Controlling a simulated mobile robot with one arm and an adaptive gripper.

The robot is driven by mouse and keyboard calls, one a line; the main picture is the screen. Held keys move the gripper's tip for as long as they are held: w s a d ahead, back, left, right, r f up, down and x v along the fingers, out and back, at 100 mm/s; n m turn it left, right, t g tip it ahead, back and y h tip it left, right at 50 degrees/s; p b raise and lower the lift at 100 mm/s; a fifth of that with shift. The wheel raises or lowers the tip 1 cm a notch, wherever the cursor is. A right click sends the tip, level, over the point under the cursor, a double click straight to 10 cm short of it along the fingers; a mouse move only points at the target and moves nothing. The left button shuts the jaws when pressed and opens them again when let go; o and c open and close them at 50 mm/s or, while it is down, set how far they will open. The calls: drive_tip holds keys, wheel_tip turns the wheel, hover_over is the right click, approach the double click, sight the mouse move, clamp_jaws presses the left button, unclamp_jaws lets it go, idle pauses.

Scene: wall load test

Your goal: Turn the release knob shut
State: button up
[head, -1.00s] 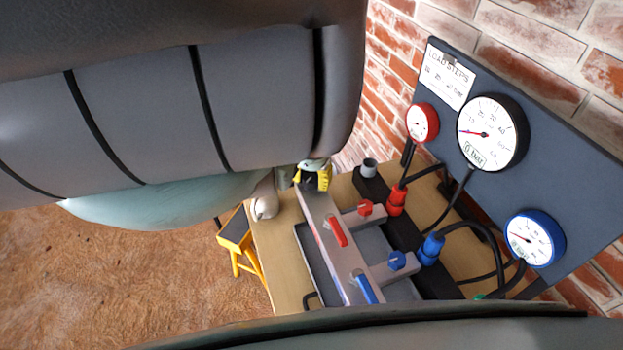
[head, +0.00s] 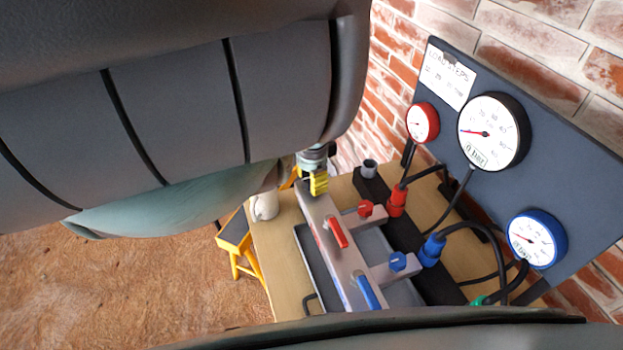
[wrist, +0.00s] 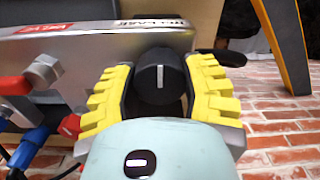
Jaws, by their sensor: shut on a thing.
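The release knob (wrist: 158,76) is black and round with a white pointer line. In the wrist view it sits between the yellow ribbed pads of my gripper (wrist: 160,98), which is shut on it. The pointer line stands close to upright in that view. A partly covered label above it (wrist: 150,23) seems to read "RELEASE". The knob is on the end of the grey valve block (head: 325,222). In the head view my gripper (head: 318,182) is at the far end of this block, and the knob is hidden there.
Hoses run to the gauge panel (head: 560,135) at the right. A white mug (head: 264,206) stands close to my gripper. A yellow-legged stool (head: 236,240) is left.

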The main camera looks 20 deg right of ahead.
idle(0.4)
drive_tip(key=o, duration=1.2)
wheel_tip(320, 180, up, 6)
drive_tip(key=shift+w+f, duration=0.1)
drive_tip(key=shift+r, duration=0.85)
drive_tip(key=shift+d, duration=0.1)
